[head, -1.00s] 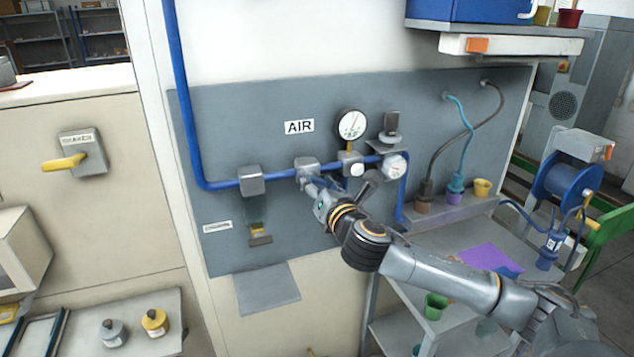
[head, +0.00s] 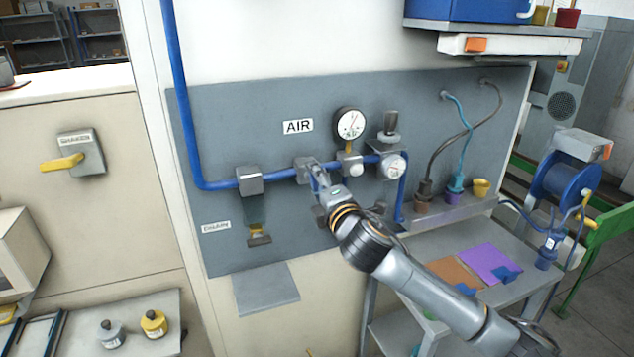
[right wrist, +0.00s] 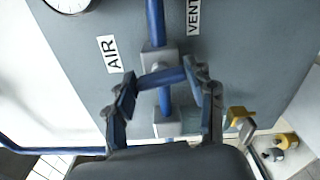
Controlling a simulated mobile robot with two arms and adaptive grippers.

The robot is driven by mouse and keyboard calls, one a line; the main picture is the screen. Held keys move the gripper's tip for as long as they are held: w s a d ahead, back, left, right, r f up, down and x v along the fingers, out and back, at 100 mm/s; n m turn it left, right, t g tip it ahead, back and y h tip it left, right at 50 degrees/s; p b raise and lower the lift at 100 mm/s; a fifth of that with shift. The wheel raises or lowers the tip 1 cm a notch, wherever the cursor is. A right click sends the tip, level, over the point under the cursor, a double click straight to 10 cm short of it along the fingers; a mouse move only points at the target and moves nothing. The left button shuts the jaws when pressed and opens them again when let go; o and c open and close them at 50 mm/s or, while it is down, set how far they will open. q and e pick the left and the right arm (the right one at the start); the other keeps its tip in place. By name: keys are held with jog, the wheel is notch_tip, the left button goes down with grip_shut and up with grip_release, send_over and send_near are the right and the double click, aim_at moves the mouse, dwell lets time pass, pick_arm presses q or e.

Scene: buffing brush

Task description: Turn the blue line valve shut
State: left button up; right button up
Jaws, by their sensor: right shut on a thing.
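The blue line (head: 217,185) runs down the grey panel and then right along it. A grey valve body (head: 304,169) sits on it below the AIR label (head: 298,126); it also shows in the right wrist view (right wrist: 158,60). My right gripper (head: 316,172) is at this valve. In the right wrist view its fingers (right wrist: 160,84) stand at either end of a short blue handle (right wrist: 163,77) and are shut on it. The handle lies across the pipe there. In the head view the gripper mostly hides the handle. My left gripper is not in view.
A grey block (head: 250,181) on the line stands left of the valve, with a yellow-tipped drain handle (head: 258,232) below. A pressure gauge (head: 350,123) and regulator (head: 392,166) are close on the right. A cart (head: 510,295) stands at lower right.

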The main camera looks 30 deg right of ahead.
jog(key=shift+m, duration=1)
jog(key=o, duration=1.2)
jog(key=shift+f, duration=0.1)
jog(key=shift+c, duration=0.2)
jog(key=v, duration=1.2)
